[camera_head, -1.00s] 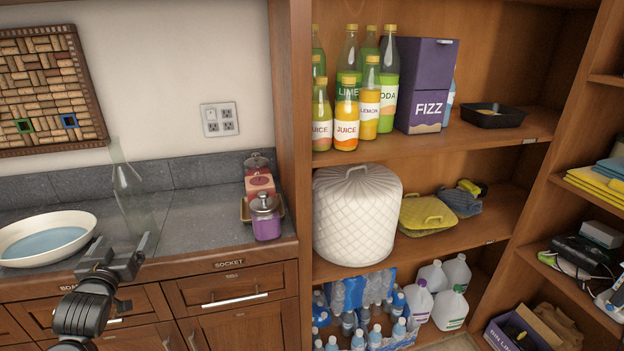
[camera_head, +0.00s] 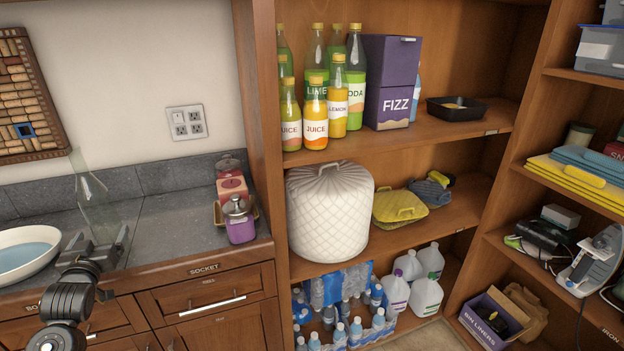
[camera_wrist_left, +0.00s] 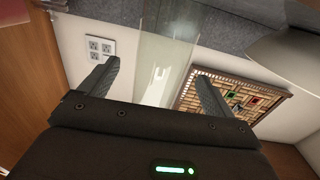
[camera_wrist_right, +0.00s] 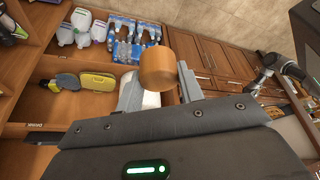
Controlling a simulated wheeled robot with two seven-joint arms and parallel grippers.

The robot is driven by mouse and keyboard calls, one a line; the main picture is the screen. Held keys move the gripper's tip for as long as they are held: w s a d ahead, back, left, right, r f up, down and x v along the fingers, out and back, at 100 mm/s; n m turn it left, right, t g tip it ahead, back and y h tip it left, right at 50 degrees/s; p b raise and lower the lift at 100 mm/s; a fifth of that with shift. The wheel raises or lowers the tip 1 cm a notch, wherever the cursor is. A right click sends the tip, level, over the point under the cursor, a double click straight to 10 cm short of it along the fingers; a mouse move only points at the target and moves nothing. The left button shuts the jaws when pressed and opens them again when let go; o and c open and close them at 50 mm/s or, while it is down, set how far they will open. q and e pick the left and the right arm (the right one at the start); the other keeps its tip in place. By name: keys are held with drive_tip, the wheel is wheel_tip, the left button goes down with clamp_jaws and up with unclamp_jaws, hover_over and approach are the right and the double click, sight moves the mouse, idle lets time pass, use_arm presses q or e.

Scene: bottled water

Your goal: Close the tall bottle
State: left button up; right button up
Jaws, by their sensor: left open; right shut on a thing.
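The tall bottle (camera_head: 93,195) is clear glass and stands on the grey counter at the left in the head view. No stopper shows on its mouth. My left gripper (camera_head: 105,243) is open at the bottle's lower part. In the left wrist view the glass bottle (camera_wrist_left: 166,65) shows between the spread fingers; contact cannot be told. In the right wrist view my right gripper (camera_wrist_right: 158,82) is shut on a round wooden stopper (camera_wrist_right: 157,68). The right gripper is out of the head view.
A white bowl (camera_head: 45,241) stands left of the bottle. A purple jar (camera_head: 240,229) and a red box stand right on the counter (camera_head: 170,222). Shelves (camera_head: 440,132) beyond hold juice bottles, a white quilted cover (camera_head: 330,215) and water packs. Counter between bottle and jar is clear.

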use_arm(q)
drive_tip(key=shift+w, duration=0.1)
use_arm(e)
drive_tip(key=shift+r, duration=0.1)
use_arm(q)
drive_tip(key=p+x, duration=0.1)
drive_tip(key=x, duration=0.3)
drive_tip(key=shift+w+a+r, duration=0.1)
drive_tip(key=shift+w+a, duration=0.05)
use_arm(e)
drive_tip(key=shift+r, duration=0.7)
use_arm(q)
drive_tip(key=shift+w+p, duration=0.3)
drive_tip(key=shift+w, duration=0.1)
drive_tip(key=shift+a, duration=0.1)
drive_tip(key=shift+c, duration=0.4)
drive_tip(key=c, duration=1.4)
drive_tip(key=shift+c, duration=0.2)
